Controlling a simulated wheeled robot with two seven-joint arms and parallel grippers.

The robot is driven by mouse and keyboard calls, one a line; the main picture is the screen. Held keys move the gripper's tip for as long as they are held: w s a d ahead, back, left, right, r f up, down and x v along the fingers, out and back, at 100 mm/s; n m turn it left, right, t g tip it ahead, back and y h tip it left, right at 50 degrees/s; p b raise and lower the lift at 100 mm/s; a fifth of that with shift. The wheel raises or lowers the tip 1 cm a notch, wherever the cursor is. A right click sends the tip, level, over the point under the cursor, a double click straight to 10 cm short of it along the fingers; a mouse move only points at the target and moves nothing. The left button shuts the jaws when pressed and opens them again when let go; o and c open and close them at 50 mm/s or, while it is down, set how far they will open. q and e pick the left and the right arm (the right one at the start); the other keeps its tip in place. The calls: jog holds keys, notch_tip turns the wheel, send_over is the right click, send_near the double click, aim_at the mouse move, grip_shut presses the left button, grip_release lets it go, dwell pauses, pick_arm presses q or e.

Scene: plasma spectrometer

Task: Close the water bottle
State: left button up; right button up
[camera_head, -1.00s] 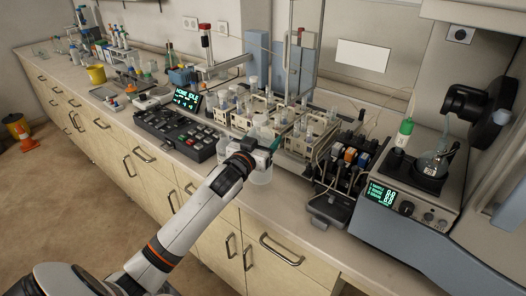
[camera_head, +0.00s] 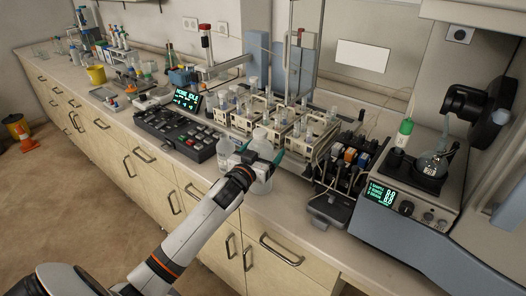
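A translucent whitish bottle (camera_head: 263,185) stands on the counter near its front edge, partly hidden by my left gripper. Its pale upper part shows between the fingers; I cannot make out whether a cap is on it. A second, smaller pale bottle (camera_head: 225,157) stands just to its left. My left gripper (camera_head: 262,149) is open, its teal fingertips spread apart on either side of the bottle's upper part. I cannot tell whether they touch it. My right gripper is not in view.
A black keypad unit (camera_head: 178,133) lies to the left. Racks of vials (camera_head: 285,125) stand close behind the bottles. A pump with coloured rollers (camera_head: 350,157) and a grey instrument (camera_head: 410,195) are to the right. Drawers (camera_head: 205,215) lie below the counter edge.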

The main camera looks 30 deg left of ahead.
pick_arm(q)
jog(key=shift+r, duration=0.1)
jog(key=s+d+b, duration=0.1)
jog(key=s, duration=1.1)
jog(key=shift+d, duration=0.2)
